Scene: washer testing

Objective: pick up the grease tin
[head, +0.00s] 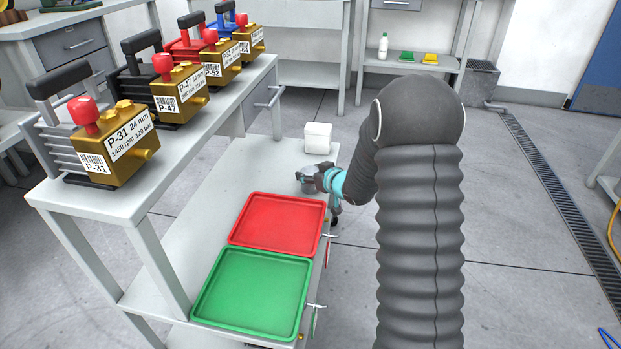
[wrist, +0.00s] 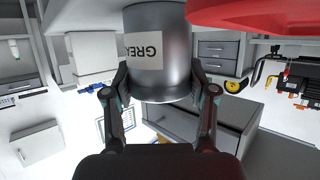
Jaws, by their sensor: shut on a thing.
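The grease tin (wrist: 172,40) is a grey metal can with a pale label on which "GREA" can be read. In the wrist view it sits between the two fingers of my gripper (wrist: 162,88), one finger against each side. In the head view my gripper (head: 318,178) is at the right part of the low bench shelf, beyond the red tray. The tin (head: 305,178) shows there as a small grey shape, mostly hidden by the gripper. I cannot tell whether it touches the shelf.
A white box (head: 318,137) stands just beyond my gripper. The red tray (head: 278,222) and green tray (head: 252,290) lie on the nearer part of the lower shelf (head: 205,205). Several pumps, one marked P-31 (head: 125,148), stand on the raised shelf at left.

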